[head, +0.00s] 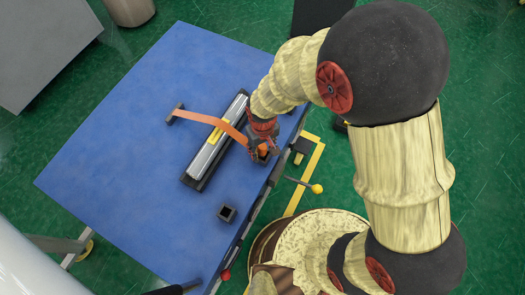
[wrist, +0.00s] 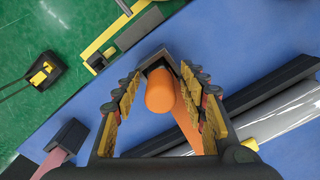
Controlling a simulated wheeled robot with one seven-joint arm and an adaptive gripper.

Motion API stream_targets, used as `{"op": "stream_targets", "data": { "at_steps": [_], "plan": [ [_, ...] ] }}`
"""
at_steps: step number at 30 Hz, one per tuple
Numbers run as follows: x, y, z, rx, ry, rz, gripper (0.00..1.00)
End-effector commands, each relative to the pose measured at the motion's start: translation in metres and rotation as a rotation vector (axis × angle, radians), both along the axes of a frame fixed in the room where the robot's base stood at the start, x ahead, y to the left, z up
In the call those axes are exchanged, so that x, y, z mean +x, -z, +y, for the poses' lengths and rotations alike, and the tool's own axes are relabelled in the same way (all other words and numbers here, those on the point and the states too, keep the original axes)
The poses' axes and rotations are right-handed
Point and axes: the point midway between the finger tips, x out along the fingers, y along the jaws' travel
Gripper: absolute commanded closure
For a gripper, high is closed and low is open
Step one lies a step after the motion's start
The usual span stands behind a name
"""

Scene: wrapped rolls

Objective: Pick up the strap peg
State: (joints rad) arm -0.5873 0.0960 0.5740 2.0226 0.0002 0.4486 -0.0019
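The strap peg (wrist: 160,92) is an orange cylinder between my gripper's two fingers in the wrist view, with visible gaps on both sides. It also shows as a small orange spot (head: 262,150) under my gripper in the head view. My gripper (wrist: 160,76) is open around it. A dark square holder (wrist: 158,60) shows behind the peg; whether the peg still sits in it is hard to tell. The orange strap (head: 205,119) runs from the peg side across a wrapped roll (head: 216,141) to a dark block (head: 175,113). In the wrist view, part of the strap (wrist: 188,130) passes beside the right finger.
The blue table (head: 120,110) has wide bare room left of the roll. The roll lies in a long black cradle (head: 193,183). An empty dark square holder (head: 227,213) stands near the table's front edge. A yellow-knobbed lever (head: 316,188) sticks out past that edge.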

Motion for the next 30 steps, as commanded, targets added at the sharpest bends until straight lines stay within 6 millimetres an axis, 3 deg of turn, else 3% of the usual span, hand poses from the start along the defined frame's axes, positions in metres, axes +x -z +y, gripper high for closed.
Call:
{"op": "stream_targets", "data": {
  "at_steps": [21, 30],
  "plan": [
    [-0.0003, 0.0002, -0.0002, -0.001, 0.0, 0.001, 1.0],
    [-0.0001, -0.0011, -0.0001, 0.0, 0.0, 0.0, 1.0]
  ]
}}
